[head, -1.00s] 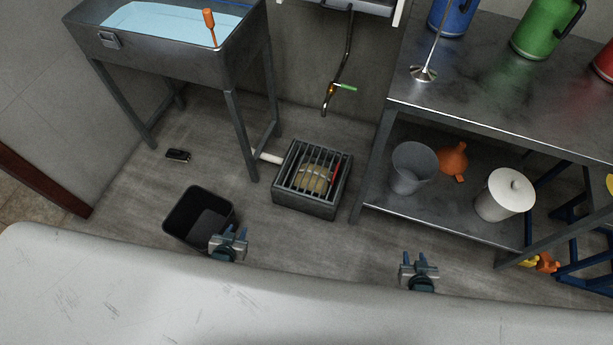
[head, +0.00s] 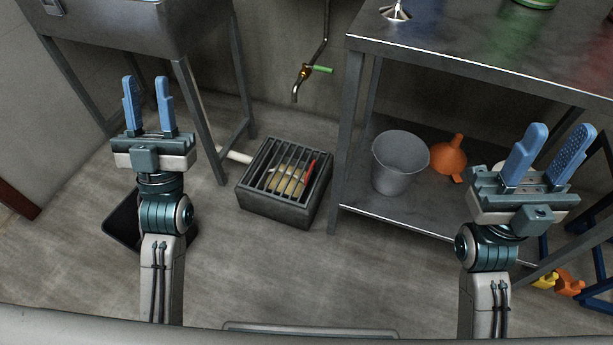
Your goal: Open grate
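The grate (head: 270,162) is a set of dark parallel bars lying flat on top of a dark box (head: 268,206) on the floor. Through the bars I see a yellowish thing and a red thing inside; what they are is hard to tell. My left gripper (head: 147,92) is raised to the left of the box, open and empty. My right gripper (head: 548,148) is raised to the right, in front of the table, open and empty. Neither gripper touches the grate.
A white pipe (head: 236,155) joins the box from the left. The tank's legs (head: 200,120) stand left of it, a steel table (head: 470,75) right of it. A grey bucket (head: 399,163) and orange funnel (head: 450,157) sit on the lower shelf. Floor before the box is clear.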

